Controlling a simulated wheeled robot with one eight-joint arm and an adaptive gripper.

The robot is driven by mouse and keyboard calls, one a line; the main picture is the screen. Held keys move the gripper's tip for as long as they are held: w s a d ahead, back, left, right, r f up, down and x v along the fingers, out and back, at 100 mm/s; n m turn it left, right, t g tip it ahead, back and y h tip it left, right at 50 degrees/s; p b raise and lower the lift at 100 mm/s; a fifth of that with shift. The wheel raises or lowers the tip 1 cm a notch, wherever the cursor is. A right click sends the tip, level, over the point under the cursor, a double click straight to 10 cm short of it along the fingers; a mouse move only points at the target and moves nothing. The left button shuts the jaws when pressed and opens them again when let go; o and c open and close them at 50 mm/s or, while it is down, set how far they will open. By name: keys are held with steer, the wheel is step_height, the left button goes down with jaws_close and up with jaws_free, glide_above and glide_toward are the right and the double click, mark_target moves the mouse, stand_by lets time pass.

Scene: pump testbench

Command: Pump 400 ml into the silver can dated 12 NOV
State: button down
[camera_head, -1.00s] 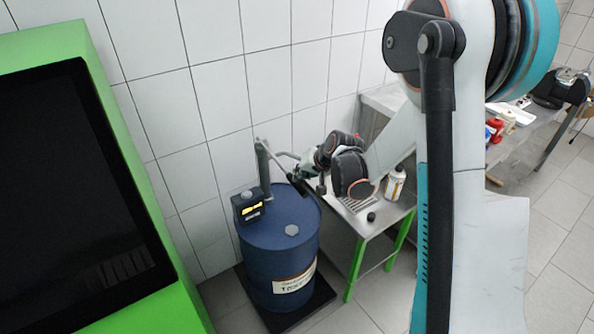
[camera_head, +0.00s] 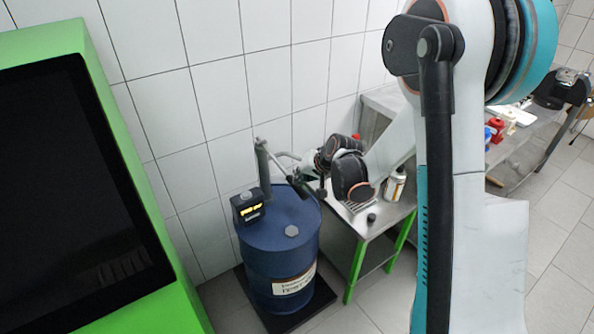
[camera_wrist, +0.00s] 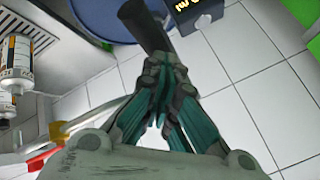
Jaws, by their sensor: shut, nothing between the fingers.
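A blue drum (camera_head: 280,232) carries a hand pump (camera_head: 263,168) whose dark lever (camera_head: 287,183) slopes down to the right. A black display box (camera_head: 248,207) with yellow digits is beside the pump; the digits are too small to read. My gripper (camera_head: 305,172) is at the lever, above the drum's right side. In the wrist view my gripper (camera_wrist: 168,72) is shut and empty, its fingertips close to the dark lever (camera_wrist: 146,26); touching or apart, I cannot tell. A container with an orange and white label (camera_head: 395,183) stands on the steel table; no date is legible.
The steel table (camera_head: 370,222) with green legs stands right of the drum. A large green-framed screen (camera_head: 95,190) fills the left. A white tiled wall is behind. Another bench with red bottles (camera_head: 496,127) stands at the right.

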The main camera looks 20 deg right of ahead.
steer(key=shift+s+f+b, duration=0.15)
steer(key=shift+f+b, duration=0.95)
steer(key=shift+f, duration=0.2)
stand_by(1.1)
stand_by(0.5)
step_height(320, 180, up, 10)
steer(key=w+p, duration=0.1)
steer(key=p, duration=0.5)
steer(key=shift+a, duration=0.15)
stand_by(0.8)
steer(key=shift+r, duration=0.15)
steer(key=shift+w+r+p, duration=0.15)
steer(key=shift+r+p, duration=0.65)
steer(key=shift+r, duration=0.45)
steer(key=shift+w+r+p, duration=0.15)
steer(key=shift+r+p, duration=0.65)
steer(key=shift+r, duration=0.4)
